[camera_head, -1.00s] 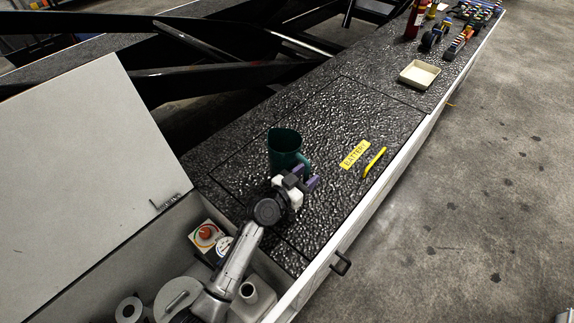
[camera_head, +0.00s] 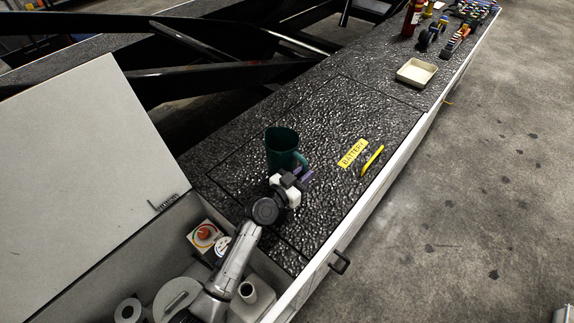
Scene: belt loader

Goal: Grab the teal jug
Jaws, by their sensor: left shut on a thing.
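The teal jug (camera_head: 281,147) stands upright on the black textured deck, its open top facing up and its handle on the right side. My left gripper (camera_head: 299,176) reaches in from the lower left and is shut on the jug's handle. The wrist hides the lower part of the jug and part of the handle. My right gripper does not show.
A yellow BATTERY label (camera_head: 352,154) and a yellow handle (camera_head: 372,161) lie right of the jug. A cream tray (camera_head: 416,73) and a red bottle (camera_head: 411,20) are farther back. An open bin (camera_head: 180,297) with a raised lid (camera_head: 85,180) is at the left.

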